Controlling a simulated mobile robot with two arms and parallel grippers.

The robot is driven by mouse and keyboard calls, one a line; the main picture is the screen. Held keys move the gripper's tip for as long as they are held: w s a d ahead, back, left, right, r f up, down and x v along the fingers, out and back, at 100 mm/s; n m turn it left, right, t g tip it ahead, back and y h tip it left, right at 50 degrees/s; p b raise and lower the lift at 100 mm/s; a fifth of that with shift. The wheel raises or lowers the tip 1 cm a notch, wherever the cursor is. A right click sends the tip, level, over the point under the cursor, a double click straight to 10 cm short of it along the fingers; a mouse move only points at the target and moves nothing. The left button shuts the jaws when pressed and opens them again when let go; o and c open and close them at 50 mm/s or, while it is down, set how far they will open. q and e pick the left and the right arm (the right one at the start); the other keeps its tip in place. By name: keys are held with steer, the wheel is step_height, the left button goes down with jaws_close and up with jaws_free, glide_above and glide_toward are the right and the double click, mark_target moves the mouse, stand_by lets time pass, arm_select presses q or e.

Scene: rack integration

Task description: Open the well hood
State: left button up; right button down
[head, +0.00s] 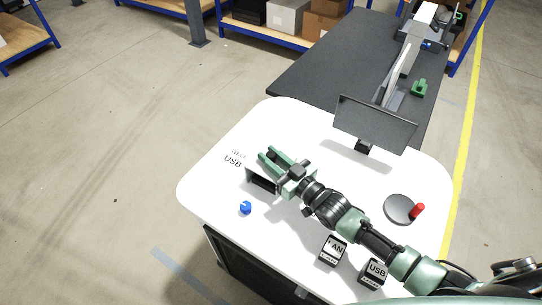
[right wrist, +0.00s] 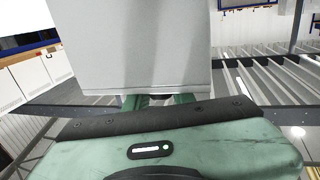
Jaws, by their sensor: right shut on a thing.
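The well (head: 262,181) shows in the head view as a dark opening in the white console top, beside lettering that reads WELL USB. My right gripper (head: 275,156) is right at its back edge, with the green fingers pointing up and left. In the right wrist view a pale grey panel (right wrist: 143,45) rises from between the green fingers (right wrist: 168,100); it looks like the well hood, gripped by its edge. In the head view the gripper covers most of the hood, so its angle is hard to tell. My left gripper is not in view.
A blue knob (head: 245,207) stands left of my arm. Black blocks labelled LAN (head: 333,249) and USB (head: 375,272) stand at the front. A tilted monitor (head: 374,122) stands at the back.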

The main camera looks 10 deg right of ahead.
stand_by(0.7)
steer(key=w+d+b, duration=0.8)
steer(key=w+d, duration=0.2)
steer(key=shift+w+d, duration=0.15)
steer(key=shift+d, duration=0.05)
steer(key=c, duration=1.2)
jaws_free()
